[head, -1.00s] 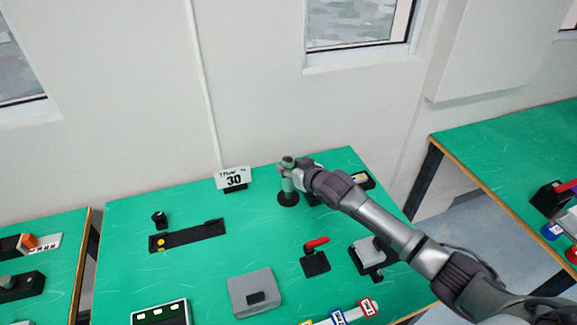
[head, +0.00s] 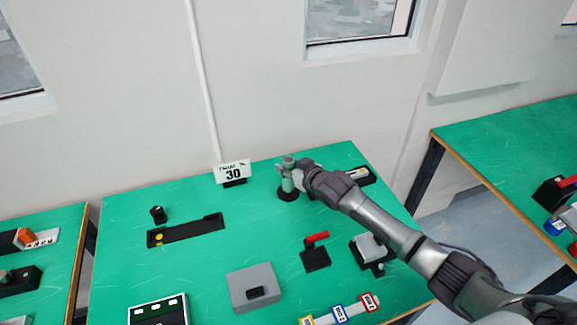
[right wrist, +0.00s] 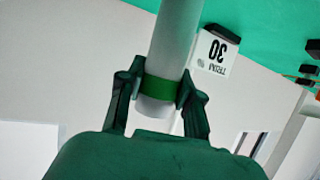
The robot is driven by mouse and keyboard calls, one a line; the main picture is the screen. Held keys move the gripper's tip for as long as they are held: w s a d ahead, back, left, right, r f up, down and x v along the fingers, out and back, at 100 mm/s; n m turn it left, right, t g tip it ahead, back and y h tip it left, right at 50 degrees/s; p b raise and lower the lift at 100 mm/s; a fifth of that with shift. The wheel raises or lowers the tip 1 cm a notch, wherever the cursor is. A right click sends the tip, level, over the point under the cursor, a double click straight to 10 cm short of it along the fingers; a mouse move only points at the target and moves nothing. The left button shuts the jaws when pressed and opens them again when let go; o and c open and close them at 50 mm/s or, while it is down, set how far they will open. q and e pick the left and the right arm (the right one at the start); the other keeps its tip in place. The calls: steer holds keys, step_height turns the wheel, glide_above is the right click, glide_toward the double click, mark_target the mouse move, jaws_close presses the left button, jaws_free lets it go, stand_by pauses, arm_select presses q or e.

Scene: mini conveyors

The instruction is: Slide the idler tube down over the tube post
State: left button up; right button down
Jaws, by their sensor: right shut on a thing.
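The idler tube is a pale grey tube with a green band; in the right wrist view (right wrist: 178,50) it runs between my fingers. My right gripper (right wrist: 160,92) is shut on it around the green band. In the head view the tube (head: 288,184) looks upright above a round black base (head: 288,194) at the back of the green table. The tube's lower end is at or just above this base; I cannot tell if they touch. The post itself is hidden. My right gripper (head: 291,168) is at the tube's upper part. My left gripper is out of view.
A sign reading 30 (head: 233,172) stands left of the tube. A dark holder (head: 357,177) lies behind my right wrist. A black tray (head: 186,231), a red-handled block (head: 316,257) and a grey box (head: 254,289) are nearer. The table between them is clear.

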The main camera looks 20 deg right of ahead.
steer(key=shift+f+b, duration=0.35)
steer(key=shift+f, duration=0.2)
steer(key=c, duration=0.7)
jaws_free()
steer(key=shift+s, duration=0.15)
steer(key=v, duration=1.1)
steer(key=shift+s+d+r, duration=0.15)
steer(key=shift+s+r, duration=0.1)
steer(key=shift+s, duration=0.1)
